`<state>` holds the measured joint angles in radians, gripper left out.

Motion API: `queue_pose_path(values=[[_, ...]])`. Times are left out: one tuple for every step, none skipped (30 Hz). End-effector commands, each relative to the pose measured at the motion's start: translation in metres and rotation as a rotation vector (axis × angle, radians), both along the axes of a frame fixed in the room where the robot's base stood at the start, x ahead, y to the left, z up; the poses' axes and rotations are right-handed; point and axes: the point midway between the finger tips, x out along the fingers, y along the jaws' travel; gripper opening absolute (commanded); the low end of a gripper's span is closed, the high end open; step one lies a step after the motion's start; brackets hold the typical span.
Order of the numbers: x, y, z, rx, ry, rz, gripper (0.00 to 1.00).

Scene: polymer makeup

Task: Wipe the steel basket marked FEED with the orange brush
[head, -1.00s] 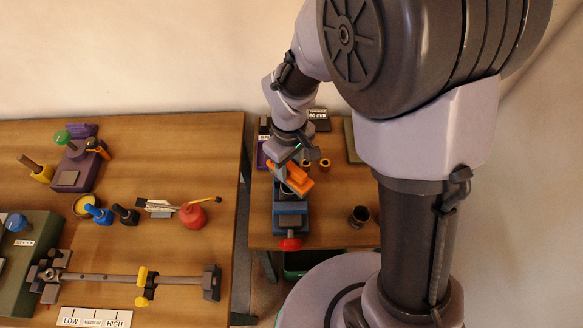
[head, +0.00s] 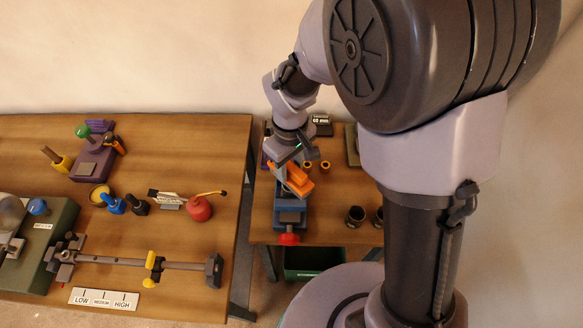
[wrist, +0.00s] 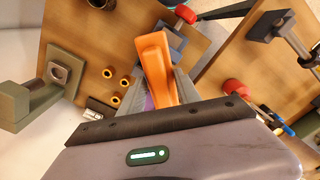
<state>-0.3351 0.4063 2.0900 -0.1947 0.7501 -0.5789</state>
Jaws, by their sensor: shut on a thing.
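My gripper (head: 288,163) is over the right-hand table and shut on an orange object, which I take to be the orange brush (head: 299,182). In the wrist view the brush (wrist: 155,62) juts out from between the fingers of my gripper (wrist: 160,88). The brush shows above a blue vise-like device (head: 291,205); I cannot tell whether they touch. No steel basket marked FEED can be made out in either view.
A red knob (head: 289,239) sits at the device's front. Dark cups (head: 355,216) stand to its right, small orange rings (head: 325,166) behind. A gap separates this table from the left table (head: 200,145), which holds a red oil can (head: 199,209). A green bin (head: 303,262) is below.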

Motion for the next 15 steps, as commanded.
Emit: queue_pose_path(values=[[0.001, 0.001, 0.008, 0.001, -0.001, -0.001, 0.02], [0.001, 0.001, 0.011, 0.001, -0.001, -0.001, 0.02], [0.001, 0.001, 0.015, 0.001, -0.001, -0.002, 0.02], [0.002, 0.002, 0.017, 0.001, -0.001, -0.003, 0.02], [0.002, 0.002, 0.020, 0.001, -0.001, -0.003, 0.02], [0.002, 0.002, 0.024, 0.001, -0.001, -0.004, 0.02], [0.003, 0.002, 0.026, 0.001, -0.001, -0.004, 0.02], [0.003, 0.003, 0.029, 0.001, -0.001, -0.005, 0.02], [0.003, 0.003, 0.032, 0.001, -0.001, -0.005, 0.02], [0.003, 0.003, 0.033, 0.001, -0.001, -0.005, 0.02], [0.003, 0.003, 0.034, 0.001, -0.001, -0.006, 0.02], [0.004, 0.004, 0.035, 0.001, -0.001, -0.006, 0.02], [0.004, 0.004, 0.036, 0.001, -0.001, -0.006, 0.02], [0.004, 0.004, 0.036, 0.001, -0.001, -0.006, 0.02], [0.004, 0.004, 0.035, 0.001, -0.001, -0.006, 0.02]])
